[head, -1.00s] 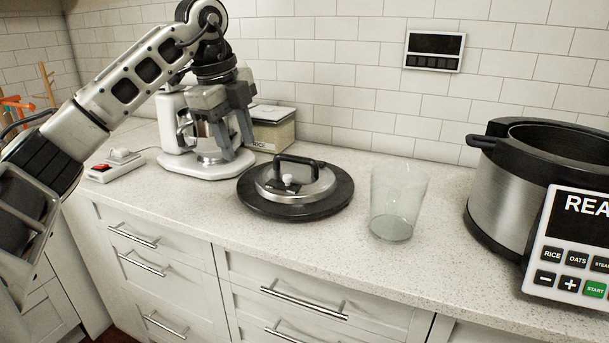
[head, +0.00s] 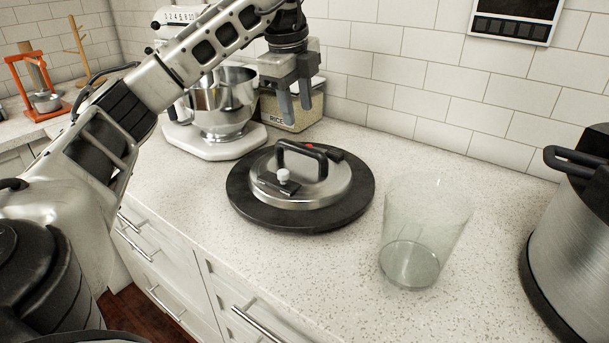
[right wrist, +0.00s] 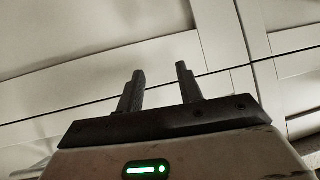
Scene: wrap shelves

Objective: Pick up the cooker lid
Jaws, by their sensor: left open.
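The cooker lid (head: 322,192) is a round silver lid with a black rim and a black arched handle (head: 302,158). It lies flat on the counter, handle up. My left gripper (head: 294,108) hangs above and behind the lid, fingers pointing down, open and empty, not touching it. The cooker (head: 571,232) stands at the right edge of the head view, partly cut off. My right gripper (right wrist: 160,85) shows in the right wrist view with its two fingers apart and nothing between them, facing pale cabinet fronts.
A clear glass cup (head: 424,235) stands right of the lid. A stand mixer (head: 214,140) and a rice box (head: 300,112) stand behind it, close to the left gripper. A tiled wall (head: 410,90) closes off the back. The counter (head: 300,265) in front of the lid is bare.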

